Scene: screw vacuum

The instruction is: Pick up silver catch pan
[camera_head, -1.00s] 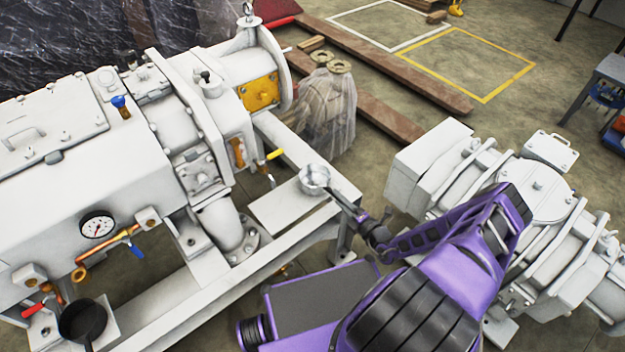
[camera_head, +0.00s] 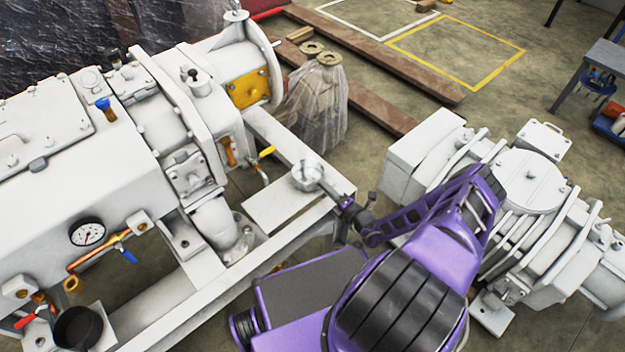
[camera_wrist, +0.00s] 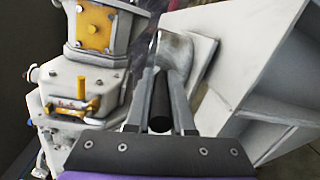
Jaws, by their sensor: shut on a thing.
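The silver catch pan (camera_head: 307,176), a small round pan with a handle, is at the front end of the white machine frame in the head view, over or on a flat pale plate (camera_head: 284,204). I cannot tell whether it touches the plate. My gripper (camera_head: 343,203) is at its handle, on the pan's lower right. In the wrist view my gripper (camera_wrist: 161,100) has its two fingers on either side of the dark handle (camera_wrist: 160,108), shut on it. The pan's pale bowl (camera_wrist: 176,55) shows beyond the fingertips, partly hidden by them.
A yellow-handled valve (camera_head: 267,152) and a pipe flange (camera_head: 240,243) stand close to the pan. A dark pan (camera_head: 78,327) sits at the lower left. A second white machine (camera_head: 525,190) stands at right. A plastic-wrapped item (camera_head: 318,105) stands behind the frame.

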